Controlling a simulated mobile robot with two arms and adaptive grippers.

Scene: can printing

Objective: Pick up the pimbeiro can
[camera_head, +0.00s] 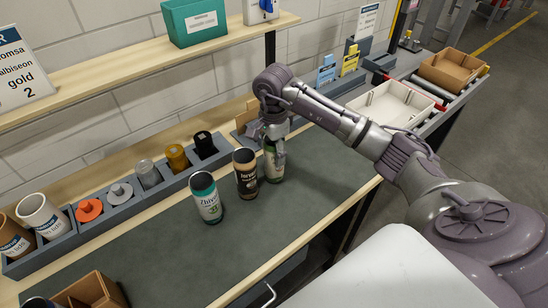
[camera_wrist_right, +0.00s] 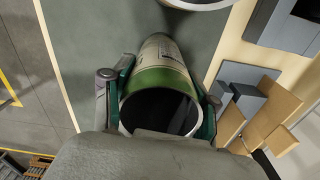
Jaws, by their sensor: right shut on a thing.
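My right gripper (camera_head: 274,148) reaches down from above and is shut on a cream and green can (camera_head: 273,170), the rightmost of three cans on the dark mat. In the right wrist view the gripper's fingers (camera_wrist_right: 160,98) sit on both sides of the can's green rim, and the can's open, dark top (camera_wrist_right: 160,112) faces the camera. The can looks upright, at or very near the mat. Its label is too small and covered to read, so I cannot confirm the name pimbeiro. My left gripper is out of view.
A brown and black can (camera_head: 246,177) stands close left of the held can, and a teal and white can (camera_head: 207,199) further left. A grey bin row (camera_head: 120,205) holds lids and cups behind. A cardboard box (camera_head: 92,291) sits front left. A white tray (camera_head: 391,104) is at right.

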